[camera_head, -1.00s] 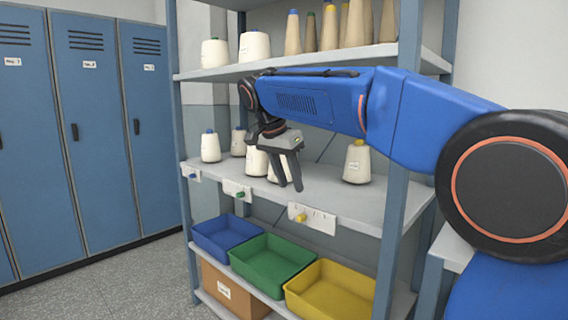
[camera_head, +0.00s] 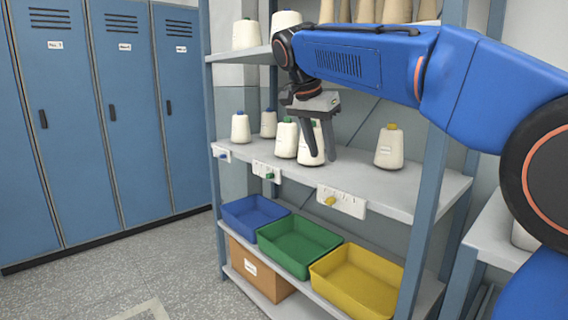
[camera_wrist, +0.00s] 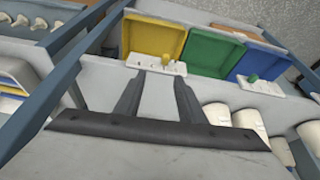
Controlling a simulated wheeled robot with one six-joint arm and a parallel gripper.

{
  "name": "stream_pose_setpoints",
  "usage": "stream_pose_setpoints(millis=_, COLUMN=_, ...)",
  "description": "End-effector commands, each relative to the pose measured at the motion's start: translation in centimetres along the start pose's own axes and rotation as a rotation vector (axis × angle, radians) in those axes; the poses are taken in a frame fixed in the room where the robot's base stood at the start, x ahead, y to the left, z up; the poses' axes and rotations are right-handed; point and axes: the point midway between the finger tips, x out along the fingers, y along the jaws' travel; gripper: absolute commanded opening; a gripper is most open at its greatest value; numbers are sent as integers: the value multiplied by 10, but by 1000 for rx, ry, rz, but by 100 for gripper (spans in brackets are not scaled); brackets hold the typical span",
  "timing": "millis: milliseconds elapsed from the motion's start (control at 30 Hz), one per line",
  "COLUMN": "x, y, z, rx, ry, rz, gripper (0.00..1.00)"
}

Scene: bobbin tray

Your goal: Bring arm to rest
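My arm reaches from the right across the front of the shelf in the head view, with my gripper (camera_head: 323,160) pointing down over the middle shelf (camera_head: 362,182). The two fingers stand apart with nothing between them in the wrist view (camera_wrist: 158,74). In the head view they hang in front of or beside a white cone (camera_head: 308,152), which they partly hide. I cannot tell whether they touch it. A yellow-topped cone (camera_head: 390,150) stands to the right, and a green-topped cone (camera_head: 286,140) to the left.
Blue (camera_head: 253,215), green (camera_head: 298,246) and yellow (camera_head: 357,282) trays stand on the lower shelf. A cardboard box (camera_head: 257,270) sits below. More cones line the top shelf close behind my arm. Blue lockers (camera_head: 135,110) stand left, with clear floor (camera_head: 120,275) before them.

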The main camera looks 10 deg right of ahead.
Motion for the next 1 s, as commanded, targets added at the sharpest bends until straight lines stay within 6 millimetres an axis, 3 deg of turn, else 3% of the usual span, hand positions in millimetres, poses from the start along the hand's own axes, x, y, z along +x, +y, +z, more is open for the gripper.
stream_pose_setpoints(millis=267, x=40, y=85, z=19, rx=-208, ry=-40, rz=-69, gripper=36)
stream_pose_setpoints(millis=467, x=76, y=144, z=47, rx=-360, ry=-55, rz=-131, gripper=36)
stream_pose_setpoints(millis=767, x=139, y=226, z=105, rx=-563, ry=-46, rz=-228, gripper=36)
stream_pose_setpoints(millis=1000, x=197, y=282, z=162, rx=-706, ry=-11, rz=-298, gripper=36)
